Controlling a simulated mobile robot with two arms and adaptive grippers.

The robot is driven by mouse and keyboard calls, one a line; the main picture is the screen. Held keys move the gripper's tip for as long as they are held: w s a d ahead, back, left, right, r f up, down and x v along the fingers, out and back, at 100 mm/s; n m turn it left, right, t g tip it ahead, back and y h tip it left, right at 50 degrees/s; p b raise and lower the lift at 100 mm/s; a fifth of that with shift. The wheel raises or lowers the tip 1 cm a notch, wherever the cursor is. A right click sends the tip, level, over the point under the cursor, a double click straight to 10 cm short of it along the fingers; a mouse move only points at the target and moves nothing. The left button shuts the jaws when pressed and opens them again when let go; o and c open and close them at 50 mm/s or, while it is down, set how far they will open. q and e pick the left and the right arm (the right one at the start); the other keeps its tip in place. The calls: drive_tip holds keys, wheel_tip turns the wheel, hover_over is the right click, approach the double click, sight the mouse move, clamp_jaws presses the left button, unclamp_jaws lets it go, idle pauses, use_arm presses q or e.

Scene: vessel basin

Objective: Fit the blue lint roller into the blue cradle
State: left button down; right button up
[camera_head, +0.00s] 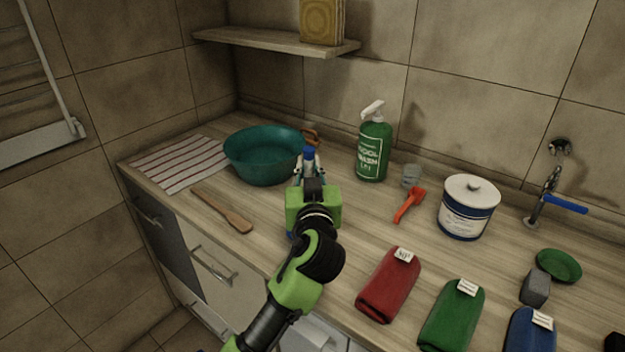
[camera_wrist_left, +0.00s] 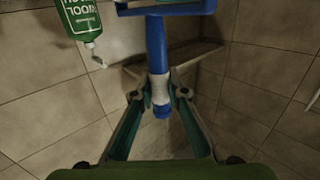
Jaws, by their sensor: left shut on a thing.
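My left gripper (camera_head: 309,172) is above the counter, in front of the teal basin. In the left wrist view my left gripper (camera_wrist_left: 160,93) is shut on the blue lint roller (camera_wrist_left: 156,45), at the pale part of its handle. Blue handle shows on both sides of the grip. The roller's blue top end (camera_head: 308,153) shows past the fingers in the head view. A blue frame crosses the top edge of the wrist view; I cannot tell whether it is roller or cradle. I cannot make out the blue cradle for sure. My right gripper is not in view.
A teal basin (camera_head: 262,160), green wool-wash bottle (camera_head: 373,150), glass (camera_head: 411,175), red-orange tool (camera_head: 408,206) and white tub (camera_head: 467,207) stand around. A wooden spatula (camera_head: 222,210) lies left. Red (camera_head: 388,287), green (camera_head: 452,320) and blue (camera_head: 529,335) folded cloths lie along the front.

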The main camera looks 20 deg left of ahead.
use_arm(q)
drive_tip(key=shift+w+f, duration=0.9)
drive_tip(key=shift+f, duration=0.15)
drive_tip(key=f, duration=0.1)
drive_tip(key=f+p, duration=0.1)
drive_tip(key=f, duration=0.1)
drive_tip(key=shift+w+f, duration=0.2)
drive_tip(key=shift+f, duration=0.05)
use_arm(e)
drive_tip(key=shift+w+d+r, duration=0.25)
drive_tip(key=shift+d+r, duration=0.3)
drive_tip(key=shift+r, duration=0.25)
use_arm(q)
drive_tip(key=c, duration=2)
unclamp_jaws()
drive_tip(key=shift+f, duration=0.1)
drive_tip(key=shift+s, duration=0.1)
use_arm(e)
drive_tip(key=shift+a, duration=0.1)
use_arm(q)
drive_tip(key=b+v, duration=0.3)
drive_tip(key=v, duration=0.9)
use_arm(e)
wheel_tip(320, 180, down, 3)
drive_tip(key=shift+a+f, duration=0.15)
